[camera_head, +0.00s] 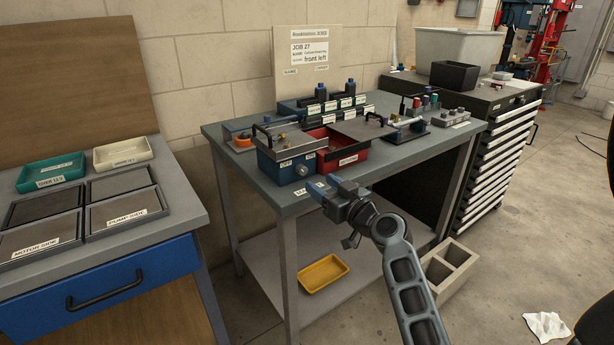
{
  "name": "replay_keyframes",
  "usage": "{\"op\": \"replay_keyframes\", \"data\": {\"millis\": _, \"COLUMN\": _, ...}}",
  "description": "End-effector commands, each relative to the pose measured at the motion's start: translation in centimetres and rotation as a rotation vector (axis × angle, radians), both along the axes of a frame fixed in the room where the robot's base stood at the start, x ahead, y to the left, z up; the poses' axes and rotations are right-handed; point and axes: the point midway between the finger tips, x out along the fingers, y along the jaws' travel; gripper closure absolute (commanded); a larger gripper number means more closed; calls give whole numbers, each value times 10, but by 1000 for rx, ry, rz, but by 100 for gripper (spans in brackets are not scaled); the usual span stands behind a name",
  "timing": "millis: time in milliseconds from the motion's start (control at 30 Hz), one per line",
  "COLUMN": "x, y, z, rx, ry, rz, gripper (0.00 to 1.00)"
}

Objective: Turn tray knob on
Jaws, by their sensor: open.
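A blue box-shaped tray (270,170) sits at the front edge of the grey workbench, with a small white label whose text is too small to read surely. A round grey-blue knob (303,170) shows on its front face, near its right corner. A red tray (360,158) with a white label stands right beside it. My gripper (325,186) is open, with blue fingertips, in front of the bench edge, just right of and below the knob in the picture. It appears apart from the knob. Nothing shows between the fingers. The knob's setting cannot be read.
The workbench (226,133) also holds labelled blue racks (290,106) with bottles and a small dark rack (413,131). A yellow tray (323,273) lies on the lower shelf. A left bench (190,205) holds trays. A concrete block (450,268) stands on the floor.

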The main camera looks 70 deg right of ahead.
Motion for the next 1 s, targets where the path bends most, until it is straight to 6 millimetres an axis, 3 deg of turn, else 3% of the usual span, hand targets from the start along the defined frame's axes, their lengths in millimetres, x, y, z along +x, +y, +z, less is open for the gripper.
{"op": "replay_keyframes", "data": {"millis": 433, "x": 53, "y": -31, "z": 2, "rx": 1, "ry": -1, "rz": 1, "gripper": 46}}
{"op": "replay_keyframes", "data": {"millis": 833, "x": 61, "y": -36, "z": 0, "rx": 1, "ry": 1, "rz": 0, "gripper": 46}}
{"op": "replay_keyframes", "data": {"millis": 1000, "x": 61, "y": -36, "z": 0, "rx": 1, "ry": 1, "rz": 0, "gripper": 62}}
